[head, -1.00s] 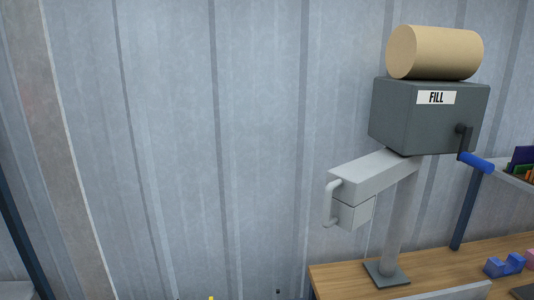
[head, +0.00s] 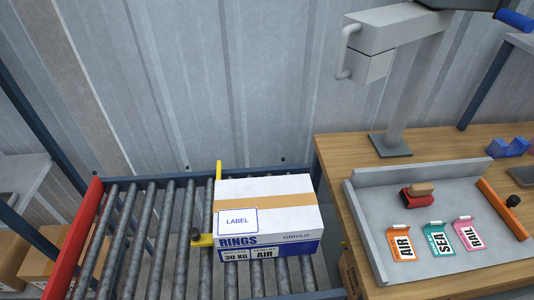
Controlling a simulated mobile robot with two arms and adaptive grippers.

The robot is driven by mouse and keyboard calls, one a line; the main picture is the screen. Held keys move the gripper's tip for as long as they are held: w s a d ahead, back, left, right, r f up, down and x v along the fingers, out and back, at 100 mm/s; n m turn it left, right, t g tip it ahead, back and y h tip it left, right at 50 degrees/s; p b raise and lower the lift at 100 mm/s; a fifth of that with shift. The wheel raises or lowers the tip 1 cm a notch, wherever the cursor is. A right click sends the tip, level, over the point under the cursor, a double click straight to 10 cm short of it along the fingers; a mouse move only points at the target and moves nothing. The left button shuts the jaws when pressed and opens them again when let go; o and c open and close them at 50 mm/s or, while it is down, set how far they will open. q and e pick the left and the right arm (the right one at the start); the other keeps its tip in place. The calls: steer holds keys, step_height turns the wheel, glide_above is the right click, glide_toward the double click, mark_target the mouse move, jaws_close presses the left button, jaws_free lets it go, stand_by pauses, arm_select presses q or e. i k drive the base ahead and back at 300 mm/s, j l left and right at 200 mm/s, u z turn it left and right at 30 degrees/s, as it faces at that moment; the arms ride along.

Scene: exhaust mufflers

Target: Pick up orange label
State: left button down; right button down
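The orange label (head: 401,244), printed AIR, lies in the grey tray (head: 371,237) on the wooden table at the right of the head view. It is the leftmost of three labels there. A teal SEA label (head: 438,240) and a pink RAIL label (head: 468,234) lie to its right. Neither of my grippers shows in the head view.
A white RINGS box (head: 265,195) with a tape strip stands on the roller conveyor (head: 128,235), left of the table.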

mark_target(402, 249)
steer(key=z, duration=1.25)
steer(key=k+l+u, duration=0.1)
steer(key=l+u, duration=0.15)
steer(key=u, duration=0.2)
steer(key=k+l+u, duration=0.15)
steer(key=u, duration=0.3)
steer(key=k+l+u, duration=0.2)
steer(key=u, duration=0.25)
steer(key=l, duration=0.05)
